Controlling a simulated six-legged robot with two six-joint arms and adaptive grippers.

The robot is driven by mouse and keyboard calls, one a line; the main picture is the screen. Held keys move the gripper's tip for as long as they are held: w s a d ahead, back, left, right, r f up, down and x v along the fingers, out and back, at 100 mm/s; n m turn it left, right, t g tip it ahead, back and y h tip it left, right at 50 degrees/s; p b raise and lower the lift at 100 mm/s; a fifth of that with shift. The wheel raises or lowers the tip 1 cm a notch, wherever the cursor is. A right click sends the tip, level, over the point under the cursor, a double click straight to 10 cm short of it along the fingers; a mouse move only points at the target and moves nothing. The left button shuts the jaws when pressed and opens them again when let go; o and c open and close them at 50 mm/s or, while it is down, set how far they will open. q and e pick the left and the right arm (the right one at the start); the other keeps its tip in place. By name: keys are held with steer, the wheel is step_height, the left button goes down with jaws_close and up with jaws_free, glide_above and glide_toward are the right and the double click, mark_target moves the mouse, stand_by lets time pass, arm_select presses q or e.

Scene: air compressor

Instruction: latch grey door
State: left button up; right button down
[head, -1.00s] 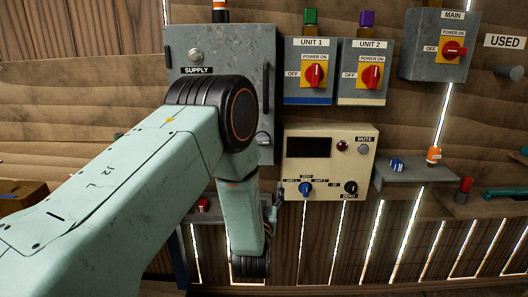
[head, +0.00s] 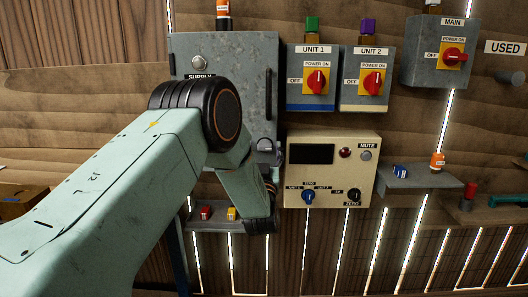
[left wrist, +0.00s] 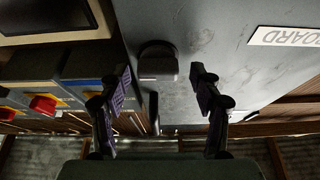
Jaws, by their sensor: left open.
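The grey door (head: 235,75) of the supply cabinet stands upright at the upper left of the head view and looks closed. A dark bar handle (head: 268,95) is on its right side, with a rounded latch knob (head: 265,146) below. My left gripper (head: 270,187) is just below the knob, mostly hidden by my own wrist. In the left wrist view, upside down, the open left gripper (left wrist: 160,87) has its fingers apart and empty. The dark knob (left wrist: 158,62) shows between and beyond them, apparently untouched, against the grey door (left wrist: 220,40). My right gripper is out of view.
A cream control box (head: 330,180) is close right of my left gripper. The UNIT 1 (head: 312,92) and UNIT 2 (head: 364,92) switch boxes are above it. A small shelf (head: 210,225) with red and yellow pieces lies below the cabinet.

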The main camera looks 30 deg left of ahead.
arm_select(q)
steer(key=shift+d, duration=0.15)
steer(key=shift+c, duration=1.4)
steer(key=c, duration=0.9)
steer(key=shift+o, duration=0.2)
